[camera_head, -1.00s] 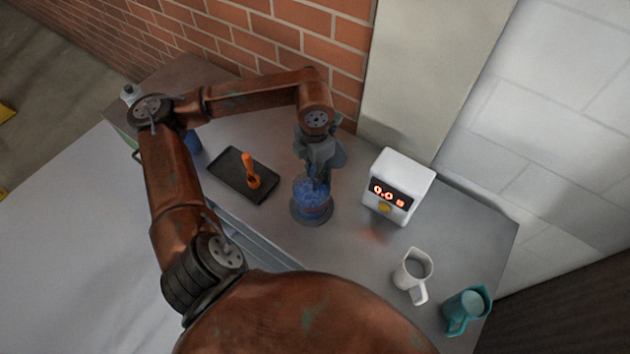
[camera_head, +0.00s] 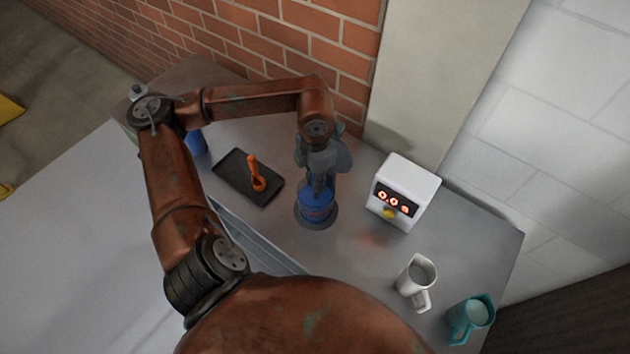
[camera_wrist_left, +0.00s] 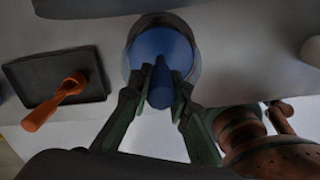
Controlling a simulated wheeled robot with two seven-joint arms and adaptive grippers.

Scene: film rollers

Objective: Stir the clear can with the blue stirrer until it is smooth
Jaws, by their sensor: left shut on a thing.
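The clear can (camera_head: 316,213) stands on a round dark base on the grey counter, with blue contents inside. In the left wrist view the can (camera_wrist_left: 133,60) shows from above and its blue contents (camera_wrist_left: 160,42) look even in colour. My left gripper (camera_head: 318,182) is over the can, pointing down. In the left wrist view its fingers (camera_wrist_left: 160,85) are shut on the blue stirrer (camera_wrist_left: 161,94). The stirrer's lower end is hidden in the can. My right gripper is not in view.
An orange tool (camera_head: 256,175) lies on a black tray (camera_head: 232,183) left of the can. A white box with red digits (camera_head: 408,180) stands right of it. A white jug (camera_head: 414,278) and a teal jug (camera_head: 468,318) stand at the front right. A brick wall (camera_head: 340,45) is behind.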

